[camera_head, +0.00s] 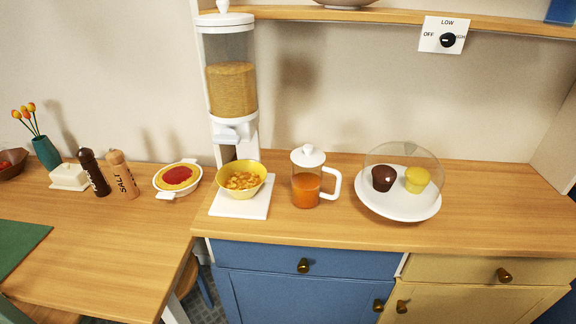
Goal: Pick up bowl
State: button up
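A yellow bowl (262,171) with orange-brown cereal-like pieces in it sits on the white base (230,208) of a tall dispenser (228,45), on the wooden counter. The bowl stands upright under the dispenser's spout. A brown bowl (10,170) with red items in it is at the far left edge, partly cut off. Part of another bowl-like dish (345,3) shows on the shelf at the top. My gripper is not in view.
A lidded jug of orange liquid (305,189) stands close right of the yellow bowl. A white plate (398,207) holds two muffins under a clear dome. A white dish with red filling (163,193), shakers (122,175) and a butter dish (70,178) are left. The counter's front strip is clear.

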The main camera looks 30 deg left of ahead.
aim_at(242, 179)
jog(key=u, duration=0.1)
jog(key=i, duration=0.15)
jog(key=z, duration=1.45)
jog(key=k, duration=2.6)
jog(key=u, duration=1.85)
jog(key=i, duration=0.55)
jog(key=u, duration=0.25)
